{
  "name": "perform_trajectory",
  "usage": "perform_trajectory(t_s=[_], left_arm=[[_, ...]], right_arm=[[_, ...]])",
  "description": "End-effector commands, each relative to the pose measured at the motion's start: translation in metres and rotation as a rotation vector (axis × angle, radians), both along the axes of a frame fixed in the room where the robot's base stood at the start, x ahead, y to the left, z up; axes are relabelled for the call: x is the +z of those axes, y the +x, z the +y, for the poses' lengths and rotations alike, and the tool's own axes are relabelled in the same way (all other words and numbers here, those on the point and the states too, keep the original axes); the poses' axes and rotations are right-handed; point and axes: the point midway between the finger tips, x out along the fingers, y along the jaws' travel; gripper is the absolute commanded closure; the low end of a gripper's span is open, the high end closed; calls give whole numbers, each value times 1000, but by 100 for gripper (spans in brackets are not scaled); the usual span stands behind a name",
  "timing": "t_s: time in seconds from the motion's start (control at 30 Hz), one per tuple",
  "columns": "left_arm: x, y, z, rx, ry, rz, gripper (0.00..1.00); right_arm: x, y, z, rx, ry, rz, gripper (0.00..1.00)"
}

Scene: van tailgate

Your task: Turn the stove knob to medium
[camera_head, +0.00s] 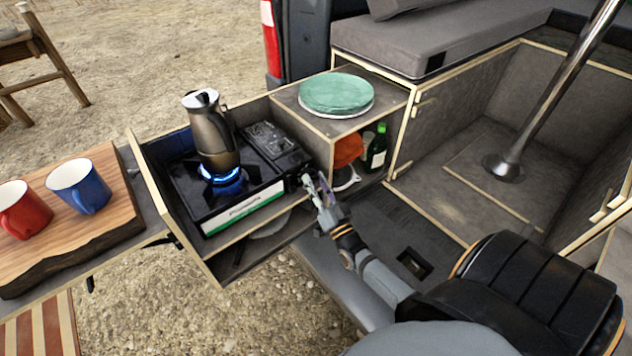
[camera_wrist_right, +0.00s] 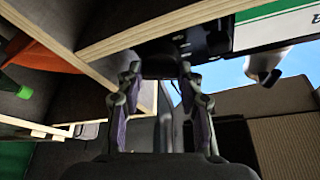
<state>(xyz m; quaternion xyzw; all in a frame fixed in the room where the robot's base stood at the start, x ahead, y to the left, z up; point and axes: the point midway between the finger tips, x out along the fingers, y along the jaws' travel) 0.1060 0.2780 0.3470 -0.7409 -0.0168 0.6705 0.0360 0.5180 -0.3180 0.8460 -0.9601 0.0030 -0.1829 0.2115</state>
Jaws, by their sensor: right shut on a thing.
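The black camping stove (camera_head: 265,190) sits in a pulled-out drawer, with a moka-style pot (camera_head: 213,135) on its burner. A blue flame (camera_head: 222,175) burns under the pot. My right gripper (camera_head: 312,187) is at the stove's right front end, its fingers closed around the stove knob, which they mostly hide. In the right wrist view, the fingers of my right gripper (camera_wrist_right: 160,78) stand on either side of the dark knob (camera_wrist_right: 160,65) at the stove's dark end panel. The knob's markings and exact angle cannot be read. My left gripper is not in view.
A wooden drawer wall (camera_head: 150,190) surrounds the stove. A box with green plates (camera_head: 337,93) on top and a green bottle (camera_head: 377,147) inside stands right of it. Red (camera_head: 22,208) and blue (camera_head: 78,186) mugs stand on a wooden board (camera_head: 112,215) at the left.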

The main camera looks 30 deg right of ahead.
Motion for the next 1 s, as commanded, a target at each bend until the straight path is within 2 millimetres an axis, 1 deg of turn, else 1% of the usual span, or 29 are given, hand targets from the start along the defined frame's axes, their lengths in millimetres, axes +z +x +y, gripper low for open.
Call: perform_trajectory(t_s=[0.3, 0.33, 0.47, 0.8, 0.87, 0.97, 1.0], left_arm=[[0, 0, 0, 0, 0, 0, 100], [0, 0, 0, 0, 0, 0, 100], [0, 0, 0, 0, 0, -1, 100], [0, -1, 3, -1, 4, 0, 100], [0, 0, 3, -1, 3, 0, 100], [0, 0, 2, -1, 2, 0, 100], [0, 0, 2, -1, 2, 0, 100]], right_arm=[[0, 0, 0, 0, 0, 0, 94], [0, 0, 0, 0, 0, 0, 59], [0, 0, 0, 0, 0, 0, 41], [-1, -3, 0, 0, -1, 1, 41], [-4, -9, 1, 0, -1, 3, 41], [-12, -27, 2, 0, -1, 6, 41], [-15, -37, 3, 0, -1, 5, 41]])
